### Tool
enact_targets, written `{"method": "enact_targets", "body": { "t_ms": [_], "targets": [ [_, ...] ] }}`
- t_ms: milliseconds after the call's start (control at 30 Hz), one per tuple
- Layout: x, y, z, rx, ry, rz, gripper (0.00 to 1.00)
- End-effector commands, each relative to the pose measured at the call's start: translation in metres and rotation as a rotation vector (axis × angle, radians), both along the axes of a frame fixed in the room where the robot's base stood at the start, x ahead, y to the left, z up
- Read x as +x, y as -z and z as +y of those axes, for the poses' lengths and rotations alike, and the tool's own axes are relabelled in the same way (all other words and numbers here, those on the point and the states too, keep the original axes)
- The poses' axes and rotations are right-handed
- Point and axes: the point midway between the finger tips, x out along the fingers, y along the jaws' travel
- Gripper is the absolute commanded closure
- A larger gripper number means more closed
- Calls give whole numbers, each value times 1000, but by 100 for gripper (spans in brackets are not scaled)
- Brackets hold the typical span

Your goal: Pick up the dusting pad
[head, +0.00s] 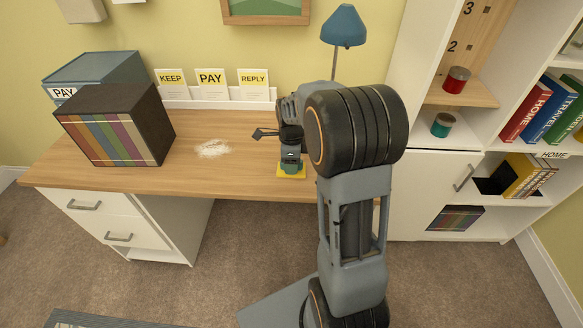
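The dusting pad (291,173) lies on the wooden desk near its front edge, in the middle of the head view. It has a flat yellow base and a green upper part. My gripper (291,162) points down directly over the pad, at its green upper part. The fingers are small and dark here. I cannot tell whether they are open or closed on the pad. My arm stands in front and to the right and hides the desk behind it.
A pale patch of dust (213,149) lies on the desk (190,182), left of the pad. A dark box of striped binders (116,125) stands at the left. Labelled card holders (210,85) line the back. A blue lamp (343,26) stands behind my arm; a white shelf unit (425,190) is right.

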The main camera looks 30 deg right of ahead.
Motion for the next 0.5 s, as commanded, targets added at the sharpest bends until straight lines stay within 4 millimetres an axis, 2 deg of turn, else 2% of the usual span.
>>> {"method": "enact_targets", "body": {
  "t_ms": [67, 500],
  "targets": [
    [0, 0, 0, 0, 0, 0, 54],
    [0, 0, 0, 0, 0, 0, 96]
  ]
}}
